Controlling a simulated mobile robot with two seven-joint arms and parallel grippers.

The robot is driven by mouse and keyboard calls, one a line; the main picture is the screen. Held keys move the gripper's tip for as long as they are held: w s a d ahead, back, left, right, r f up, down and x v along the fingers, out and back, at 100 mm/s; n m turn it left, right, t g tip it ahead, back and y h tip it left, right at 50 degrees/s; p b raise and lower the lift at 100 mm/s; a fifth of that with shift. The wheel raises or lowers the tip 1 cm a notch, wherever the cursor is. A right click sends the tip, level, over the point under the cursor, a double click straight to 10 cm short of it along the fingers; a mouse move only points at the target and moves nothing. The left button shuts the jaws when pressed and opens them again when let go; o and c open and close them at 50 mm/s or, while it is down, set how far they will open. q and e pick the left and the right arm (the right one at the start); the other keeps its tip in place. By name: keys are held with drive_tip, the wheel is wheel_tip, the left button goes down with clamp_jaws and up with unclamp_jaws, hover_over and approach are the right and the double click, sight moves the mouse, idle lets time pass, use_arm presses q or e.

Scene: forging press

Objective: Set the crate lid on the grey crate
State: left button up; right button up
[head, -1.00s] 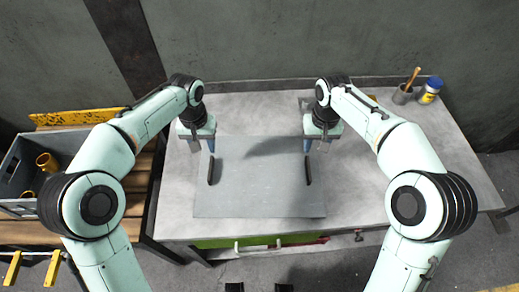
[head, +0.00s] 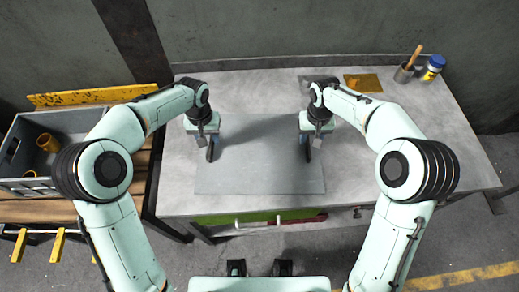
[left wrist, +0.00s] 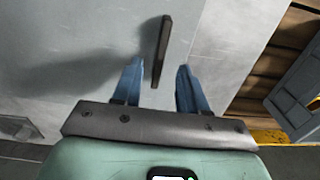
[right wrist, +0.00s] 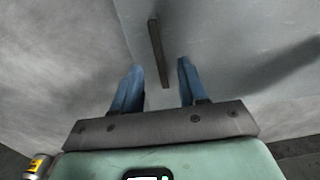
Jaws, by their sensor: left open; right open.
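The crate lid is a flat grey panel (head: 260,178) lying on the metal table, with a dark bar handle near each side. My left gripper (head: 210,150) is at the left handle; in the left wrist view the open blue fingers (left wrist: 158,72) lie either side of the handle's (left wrist: 162,50) near end. My right gripper (head: 308,148) is at the right handle; in the right wrist view its open fingers (right wrist: 158,75) lie either side of that handle (right wrist: 157,48). Neither grips. The grey crate (head: 18,150) stands at the left, open on top, with yellow parts inside.
The crate stands on a wooden slatted surface (head: 95,205), lower than the metal table (head: 420,165). A cup with a brush (head: 404,73) and a blue-capped jar (head: 432,67) stand at the table's back right. A yellowish sheet (head: 363,83) lies near the back edge. The table's right side is clear.

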sight(210, 145)
use_arm(q)
drive_tip(key=shift+f, duration=2.5)
use_arm(e)
drive_tip(key=shift+f, duration=2.5)
use_arm(q)
clamp_jaws()
use_arm(e)
clamp_jaws()
